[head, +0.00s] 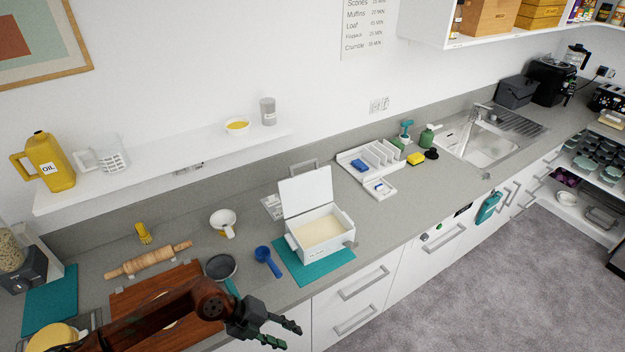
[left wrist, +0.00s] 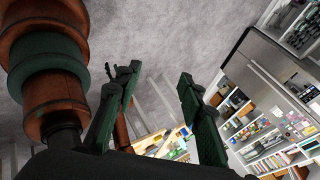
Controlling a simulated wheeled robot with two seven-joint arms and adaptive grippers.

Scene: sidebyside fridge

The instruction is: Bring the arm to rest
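My left arm comes in from the lower left in the head view, over the wooden board (head: 125,302). My left gripper (head: 284,333) is in front of the counter's front edge, above the drawer side. Its two fingers are apart with nothing between them. In the left wrist view the fingers of the left gripper (left wrist: 160,108) are also spread, with the floor and far shelves seen between and beyond them. My right gripper is not clearly seen in the head view.
Near the left gripper are a dark sieve (head: 221,267), a blue scoop (head: 268,262) and an open white flour bin (head: 322,231) on a teal mat (head: 290,268). A rolling pin (head: 148,260) lies behind the board. The floor (head: 500,270) in front of the cabinets is clear.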

